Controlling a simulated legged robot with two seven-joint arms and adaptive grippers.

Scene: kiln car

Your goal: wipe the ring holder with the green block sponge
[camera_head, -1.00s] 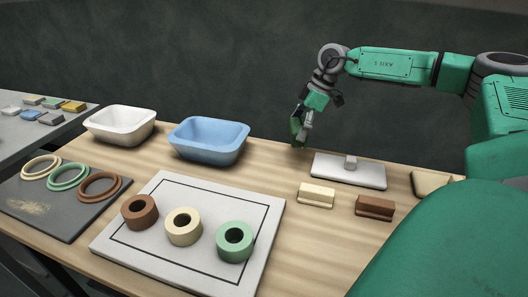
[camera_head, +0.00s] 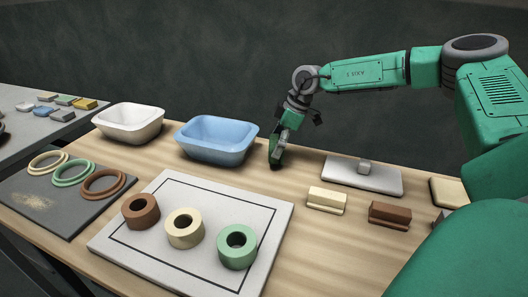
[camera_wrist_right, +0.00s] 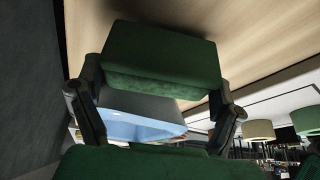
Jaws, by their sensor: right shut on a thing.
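The dark grey board (camera_head: 70,211) at the left end of the wooden table seems to be the ring holder. It bears three flat rings, cream (camera_head: 48,162), green (camera_head: 72,172) and brown (camera_head: 103,184), and a pale tan smudge (camera_head: 34,201) on its bare front part. My right gripper (camera_head: 279,146) is shut on the dark green block sponge (camera_head: 276,160), to the right of the blue basin and far from the board. In the right wrist view the sponge (camera_wrist_right: 160,62) sits between both fingers. My left gripper is out of view.
A white basin (camera_head: 128,122) and a blue basin (camera_head: 215,138) stand behind the board. A white panel (camera_head: 170,252) bears three thick rings. A grey float (camera_head: 362,176) and cream (camera_head: 326,200) and brown (camera_head: 389,213) blocks lie to the right. A side table (camera_head: 20,125) holds small blocks.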

